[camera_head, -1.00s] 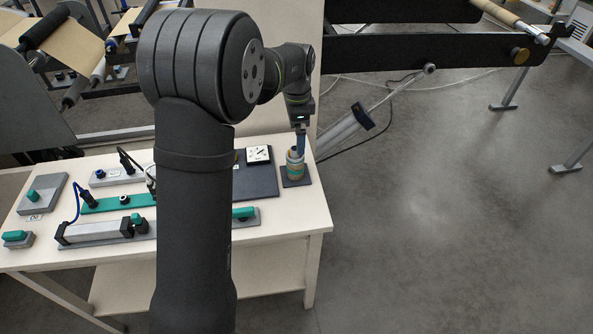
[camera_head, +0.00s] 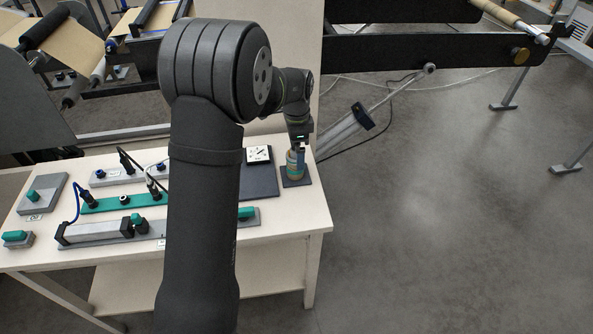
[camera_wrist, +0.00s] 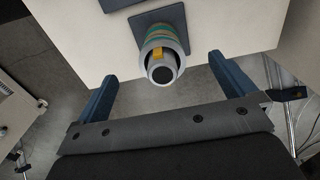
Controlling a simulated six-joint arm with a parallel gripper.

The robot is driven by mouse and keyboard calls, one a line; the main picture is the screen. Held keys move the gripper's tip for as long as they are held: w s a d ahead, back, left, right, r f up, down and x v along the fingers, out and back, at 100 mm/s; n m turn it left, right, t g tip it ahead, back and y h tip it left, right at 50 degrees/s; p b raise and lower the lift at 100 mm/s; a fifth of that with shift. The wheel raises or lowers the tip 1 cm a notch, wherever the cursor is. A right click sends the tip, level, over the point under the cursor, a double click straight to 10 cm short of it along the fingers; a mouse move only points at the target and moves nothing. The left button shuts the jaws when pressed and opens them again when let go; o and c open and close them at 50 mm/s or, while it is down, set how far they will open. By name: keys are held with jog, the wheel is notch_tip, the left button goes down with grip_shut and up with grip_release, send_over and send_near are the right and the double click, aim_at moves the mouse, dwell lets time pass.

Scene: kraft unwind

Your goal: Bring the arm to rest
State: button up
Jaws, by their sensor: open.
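My gripper (camera_wrist: 168,92) is open in the wrist view, its two blue fingers wide apart with nothing held between them. A banded cylinder (camera_wrist: 163,56) in grey, green and tan stands just past the fingertips, apart from both fingers in that view. In the head view the cylinder (camera_head: 294,168) stands on a dark square pad (camera_head: 297,182) at the right end of the white table (camera_head: 283,217). My gripper (camera_head: 301,146) is close above and beside it there; the exact gap is hard to tell. My arm hides part of the table.
A dark panel (camera_head: 258,181) with a white gauge (camera_head: 259,154) lies left of the cylinder. Several teal and grey fixtures with blue cables (camera_head: 77,203) fill the table's left. A black machine beam (camera_head: 420,45) runs behind at right.

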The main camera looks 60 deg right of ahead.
jog(key=shift+r, duration=0.1)
notch_tip(320, 180, up, 10)
dwell(0.5)
